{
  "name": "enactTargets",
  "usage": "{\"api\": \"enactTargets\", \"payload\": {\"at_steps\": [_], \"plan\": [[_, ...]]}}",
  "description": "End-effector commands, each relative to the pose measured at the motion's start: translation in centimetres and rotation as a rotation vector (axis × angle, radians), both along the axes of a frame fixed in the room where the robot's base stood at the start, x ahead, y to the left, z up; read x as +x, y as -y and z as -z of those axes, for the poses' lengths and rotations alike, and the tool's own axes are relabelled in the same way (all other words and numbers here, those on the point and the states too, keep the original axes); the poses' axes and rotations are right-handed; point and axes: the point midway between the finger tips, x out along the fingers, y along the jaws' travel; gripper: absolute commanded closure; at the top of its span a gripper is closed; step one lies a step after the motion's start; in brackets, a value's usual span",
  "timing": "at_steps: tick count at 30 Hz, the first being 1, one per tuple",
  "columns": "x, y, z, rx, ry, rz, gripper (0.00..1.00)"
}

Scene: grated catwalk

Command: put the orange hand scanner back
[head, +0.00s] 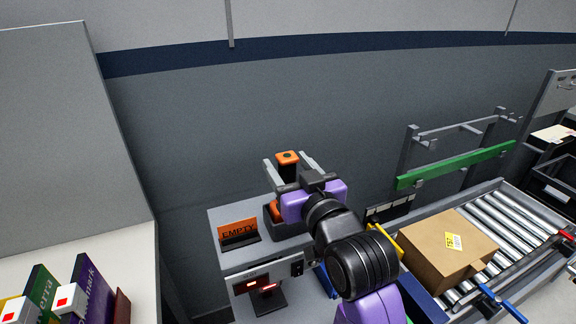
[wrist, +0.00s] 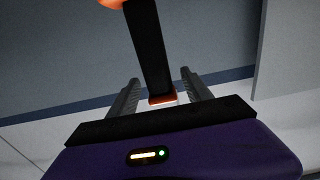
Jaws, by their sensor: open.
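The orange hand scanner (head: 288,157) is upright in the head view, with its orange-capped black handle up between my fingers. An orange part lower down, beside my gripper, sits at a dark holder on the grey cabinet; my gripper hides the stretch between. In the wrist view the scanner's black handle (wrist: 149,50) runs between my fingers, its orange end cap near the palm edge and its orange head cut off at the top. My gripper (head: 289,160) is open, with a gap on either side of the handle. How deep the scanner sits in the holder is hidden.
An orange "EMPTY" sign (head: 238,230) stands on the grey cabinet (head: 222,255), left of my gripper. A cardboard box (head: 435,257) rests on the roller conveyor (head: 497,228) at right. Books (head: 90,288) stand on a pale surface at lower left. The wall is behind.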

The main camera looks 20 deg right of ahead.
Motion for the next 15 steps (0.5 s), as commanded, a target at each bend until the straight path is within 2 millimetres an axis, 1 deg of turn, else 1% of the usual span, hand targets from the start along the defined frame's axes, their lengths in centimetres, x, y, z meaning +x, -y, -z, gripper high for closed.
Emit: {"api": "enactTargets", "payload": {"at_steps": [1,5,8,15], "plan": [[0.0,0.0,-0.5,0.000,0.001,0.000,0.42],[-1.7,0.0,-0.1,-0.001,0.000,0.000,0.42],[-3.7,0.0,-0.1,-0.001,0.000,0.000,0.42],[-9.0,0.0,0.0,0.000,-0.001,0.000,0.42]]}}
